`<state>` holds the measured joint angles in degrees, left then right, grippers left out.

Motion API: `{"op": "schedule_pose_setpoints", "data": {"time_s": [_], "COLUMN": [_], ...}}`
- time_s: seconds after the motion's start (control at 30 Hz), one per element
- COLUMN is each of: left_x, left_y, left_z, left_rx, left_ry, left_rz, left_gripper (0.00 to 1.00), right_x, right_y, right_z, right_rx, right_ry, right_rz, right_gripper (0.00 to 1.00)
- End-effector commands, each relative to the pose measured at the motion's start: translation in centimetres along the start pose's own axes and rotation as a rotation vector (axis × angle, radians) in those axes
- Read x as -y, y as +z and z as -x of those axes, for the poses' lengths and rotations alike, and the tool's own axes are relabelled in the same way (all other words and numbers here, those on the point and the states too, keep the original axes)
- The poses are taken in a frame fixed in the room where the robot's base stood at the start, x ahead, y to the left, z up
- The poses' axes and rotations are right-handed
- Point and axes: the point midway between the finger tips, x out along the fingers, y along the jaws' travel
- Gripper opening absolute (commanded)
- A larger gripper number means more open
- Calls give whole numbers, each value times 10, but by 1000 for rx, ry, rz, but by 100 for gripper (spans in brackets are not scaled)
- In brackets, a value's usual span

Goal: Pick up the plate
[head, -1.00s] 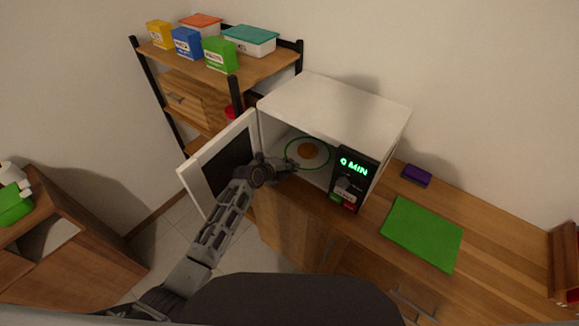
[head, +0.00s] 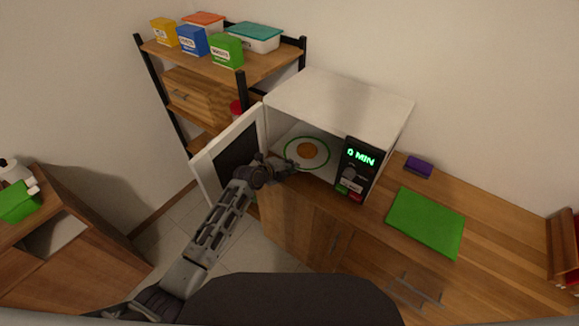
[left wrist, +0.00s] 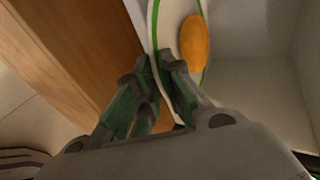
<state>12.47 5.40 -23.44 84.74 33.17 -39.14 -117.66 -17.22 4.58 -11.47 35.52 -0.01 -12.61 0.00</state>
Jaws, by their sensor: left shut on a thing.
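The plate (head: 294,163) is white with a green rim and has a round orange-brown food item (head: 306,150) on it. It is inside the open white microwave (head: 340,100). My left gripper (head: 284,168) reaches into the microwave's opening at the plate's near left edge. In the left wrist view the plate (left wrist: 167,30) shows only in part, and the fingers of my left gripper (left wrist: 155,75) are shut on its rim. The fingers hide part of that edge. My right gripper is not in view.
The open microwave door (head: 229,160) stands just left of my left arm. The microwave's control panel (head: 358,168) reads 0 MIN. A green mat (head: 426,222) and a purple block (head: 418,167) lie on the wooden counter to the right. A shelf with several boxes stands behind left.

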Motion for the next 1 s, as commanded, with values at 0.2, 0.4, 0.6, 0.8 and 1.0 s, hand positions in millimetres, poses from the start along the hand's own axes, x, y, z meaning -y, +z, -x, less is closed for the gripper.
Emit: {"op": "schedule_pose_setpoints", "data": {"time_s": [0.2, 0.4, 0.6, 0.8, 1.0], "left_x": [-2, -1, 0, -1, -1], "left_y": [-1, -1, 0, 0, 0], "left_z": [0, 0, 0, 2, 12], "left_rx": [-1, -1, -1, 0, 0], "left_ry": [3, 2, 1, 1, 1], "left_rz": [0, 0, 0, 0, 0], "left_gripper": [19, 35, 35, 35, 35], "right_x": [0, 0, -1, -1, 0], "right_y": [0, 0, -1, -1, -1], "right_z": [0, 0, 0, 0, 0], "right_rx": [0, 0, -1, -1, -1], "right_ry": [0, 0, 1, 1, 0], "right_rz": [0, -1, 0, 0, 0], "right_gripper": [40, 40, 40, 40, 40]}}
